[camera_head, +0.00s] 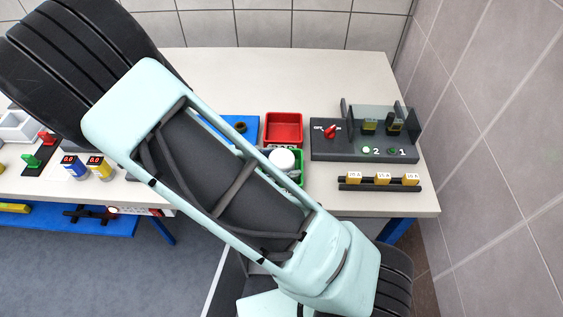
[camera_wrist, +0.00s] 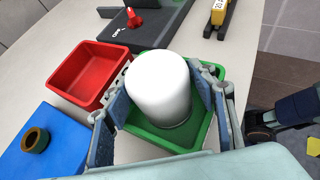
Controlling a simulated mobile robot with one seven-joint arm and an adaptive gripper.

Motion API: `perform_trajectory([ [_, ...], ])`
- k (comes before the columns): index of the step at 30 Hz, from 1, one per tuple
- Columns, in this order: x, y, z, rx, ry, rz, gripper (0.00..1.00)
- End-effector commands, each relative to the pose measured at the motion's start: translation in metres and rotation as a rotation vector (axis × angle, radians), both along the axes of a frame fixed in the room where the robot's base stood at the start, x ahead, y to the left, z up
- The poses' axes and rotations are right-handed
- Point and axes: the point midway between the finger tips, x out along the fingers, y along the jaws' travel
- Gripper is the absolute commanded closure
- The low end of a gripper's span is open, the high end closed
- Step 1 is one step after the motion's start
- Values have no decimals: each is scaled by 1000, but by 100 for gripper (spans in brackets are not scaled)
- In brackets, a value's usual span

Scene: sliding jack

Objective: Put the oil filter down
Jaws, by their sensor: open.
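The oil filter, a white cylinder (camera_wrist: 158,88), stands in the green bin (camera_wrist: 210,128), tilted in the wrist view. In the head view the filter's white top (camera_head: 283,159) shows beside my arm, above the green bin (camera_head: 299,169). My gripper (camera_wrist: 166,90) is open, with one finger on each side of the filter. Whether a finger still touches the filter I cannot tell. The filter's base and part of the bin floor are hidden.
A red bin (camera_head: 283,129) is empty beside the green one. A blue block with a dark ring (camera_wrist: 36,140) lies to the left. A dark switch panel (camera_head: 365,139) and a rail of yellow blocks (camera_head: 381,182) are on the right. The table's back (camera_head: 280,75) is clear.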

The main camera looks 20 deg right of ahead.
Motion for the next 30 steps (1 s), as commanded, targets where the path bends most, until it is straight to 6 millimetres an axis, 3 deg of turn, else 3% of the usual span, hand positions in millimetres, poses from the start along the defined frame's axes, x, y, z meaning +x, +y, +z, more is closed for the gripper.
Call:
perform_trajectory([
  [5,-4,19,12,3,-4,2,48],
  [12,-16,64,37,4,-2,4,48],
  [18,-25,91,52,1,-1,0,48],
  [30,-29,102,60,-1,1,0,48],
])
